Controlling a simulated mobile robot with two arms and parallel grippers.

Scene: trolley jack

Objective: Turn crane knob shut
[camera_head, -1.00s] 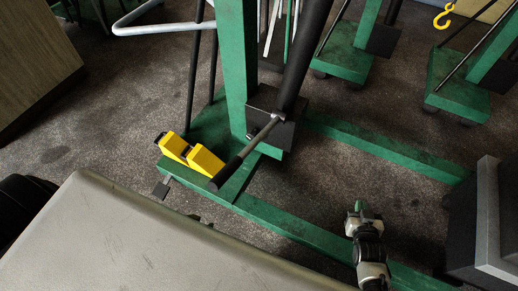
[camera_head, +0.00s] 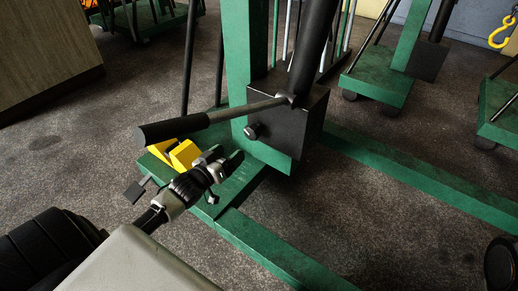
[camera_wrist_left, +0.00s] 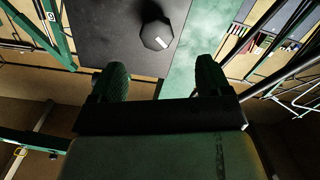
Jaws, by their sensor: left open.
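The crane knob (camera_head: 252,131) is a small dark faceted knob on the side of the black pump block (camera_head: 300,115), at the foot of the green crane. In the left wrist view the knob (camera_wrist_left: 157,35) shows face-on with a light mark, ahead of the fingers and between their lines. My left gripper (camera_head: 226,160) is below and slightly left of the knob in the head view, apart from it. In the left wrist view its two green-padded fingers (camera_wrist_left: 158,75) are spread with nothing between them. My right gripper is not in view.
A pump handle (camera_head: 215,117) with a black grip reaches left from the block, above my left gripper. Yellow blocks (camera_head: 183,154) sit on the green crane base (camera_head: 265,240). Other green cranes (camera_head: 375,85) stand behind.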

